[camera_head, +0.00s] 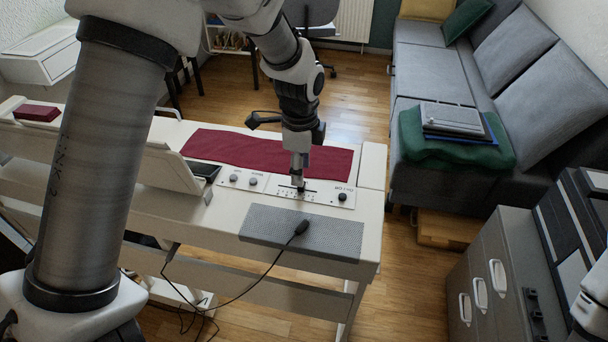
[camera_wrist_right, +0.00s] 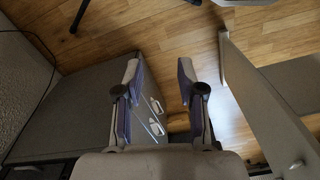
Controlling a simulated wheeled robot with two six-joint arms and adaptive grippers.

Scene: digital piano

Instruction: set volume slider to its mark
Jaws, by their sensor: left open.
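The white digital piano (camera_head: 372,205) stands in the middle of the head view. Its control strip has a small slider panel with a dark slot and tick marks (camera_head: 312,196). My left gripper (camera_head: 298,186) points straight down at this panel, with its tips at or just above the slot. It is open. The slider's cap and its mark cannot be made out behind the fingertips, and I cannot tell whether they touch. My right gripper (camera_wrist_right: 158,78) is open and empty in the right wrist view, above the floor and away from the panel.
Two knobs (camera_head: 243,179) sit left of the slider panel and another knob (camera_head: 342,196) right of it. A red cloth (camera_head: 240,150) lies behind. A grey speaker grille (camera_head: 335,236) with a cable plug (camera_head: 301,227) is in front. A grey drawer cabinet (camera_head: 480,270) stands at right.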

